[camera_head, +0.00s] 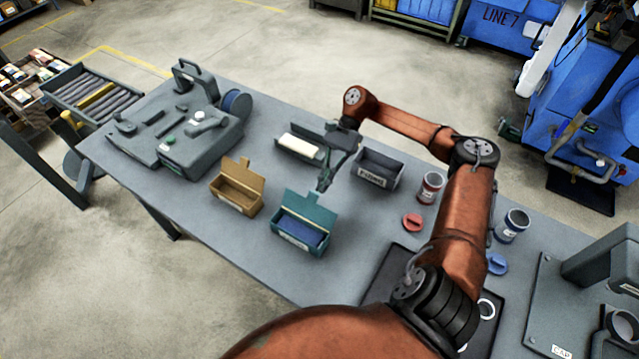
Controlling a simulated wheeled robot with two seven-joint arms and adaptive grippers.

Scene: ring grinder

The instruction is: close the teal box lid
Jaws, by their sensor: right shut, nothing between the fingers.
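The teal box (289,238) stands on the grey table, with blue contents showing inside. Its teal lid (311,209) stands raised along the back edge, so the box is open. My right gripper (322,187) is shut and empty. It points down just behind and above the top edge of the raised lid; I cannot tell whether it touches the lid. My left gripper is not in view.
A tan box (232,200) with its lid up stands left of the teal box. A dark grey bin (378,169) and a box with a white roll (300,147) stand behind. The table's front left is clear.

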